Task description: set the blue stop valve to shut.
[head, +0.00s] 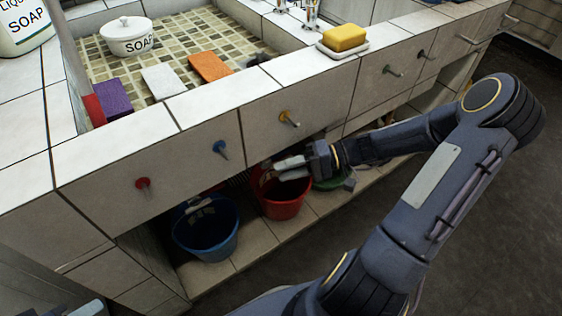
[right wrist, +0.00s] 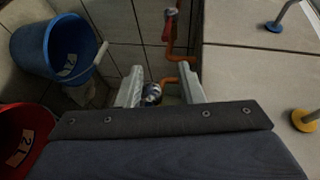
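A blue round valve knob with a thin metal lever (head: 219,147) sits on the tiled counter front, between a red and a yellow one. Its lever points down and slightly right. It also shows at upper right in the right wrist view (right wrist: 274,26). My right gripper (head: 280,169) is below the counter front, over the red bucket, apart from that knob. In the right wrist view its two fingers are open (right wrist: 160,84). A small round blue-and-silver part (right wrist: 152,93) by orange piping shows between them, apparently beyond the tips; I cannot tell whether it is a valve.
A blue bucket (head: 206,232) and a red bucket (head: 281,193) stand on the shelf below. A red valve (head: 143,184) and yellow valve (head: 287,118) stick out of the counter front. Orange piping (right wrist: 188,45) runs at the back wall. A soap pot and sponges lie above.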

